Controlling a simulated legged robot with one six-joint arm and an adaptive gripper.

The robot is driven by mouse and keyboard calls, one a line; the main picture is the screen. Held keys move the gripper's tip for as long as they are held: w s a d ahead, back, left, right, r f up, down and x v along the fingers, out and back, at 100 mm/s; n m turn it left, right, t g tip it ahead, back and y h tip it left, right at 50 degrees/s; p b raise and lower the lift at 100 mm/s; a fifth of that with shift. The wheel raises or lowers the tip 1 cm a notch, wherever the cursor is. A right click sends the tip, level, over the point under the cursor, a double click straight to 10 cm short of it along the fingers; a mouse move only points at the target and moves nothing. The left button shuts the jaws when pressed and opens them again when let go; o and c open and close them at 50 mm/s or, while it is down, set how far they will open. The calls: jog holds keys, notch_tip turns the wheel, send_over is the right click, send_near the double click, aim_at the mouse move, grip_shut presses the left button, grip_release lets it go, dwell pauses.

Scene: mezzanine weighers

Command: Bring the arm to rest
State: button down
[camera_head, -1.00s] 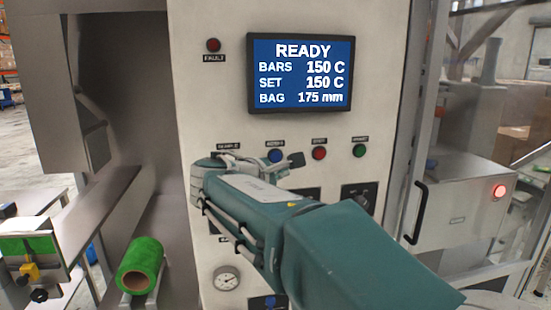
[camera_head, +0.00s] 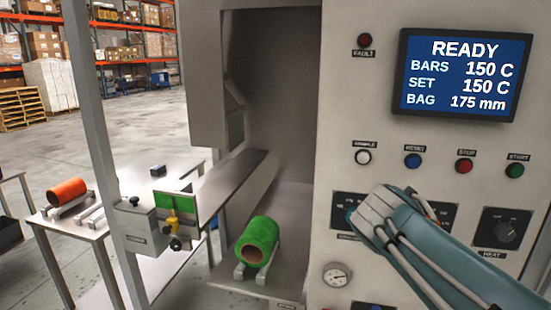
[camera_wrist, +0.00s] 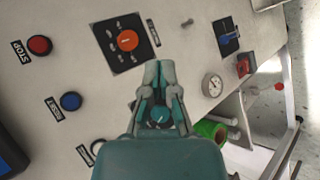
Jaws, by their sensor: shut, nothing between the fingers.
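My gripper (camera_wrist: 163,72) shows in the wrist view, its two grey-green fingers together and empty. It is in front of the white control panel (camera_wrist: 75,75), its tips just below an orange-red knob (camera_wrist: 128,40) on a black plate. I cannot tell whether it touches the panel. In the head view my teal arm reaches in from the lower right across the panel (camera_head: 350,95), below the button row.
The screen (camera_head: 458,75) reads READY. Below it are a blue button (camera_head: 413,160), a red button (camera_head: 464,166) and a HEAT knob (camera_head: 505,232). A gauge (camera_head: 337,275) sits lower. A green roll (camera_head: 258,241) lies on a cradle at left. Open floor (camera_head: 150,110) lies beyond.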

jog(key=s+a+f+m+y, duration=0.7)
jog(key=s+a+f+y, duration=0.1)
jog(key=s+a+f, duration=0.3)
jog(key=shift+s+f+m, duration=0.4)
jog(key=shift+s+f, duration=0.05)
jog(key=shift+s, duration=0.95)
dwell(1.0)
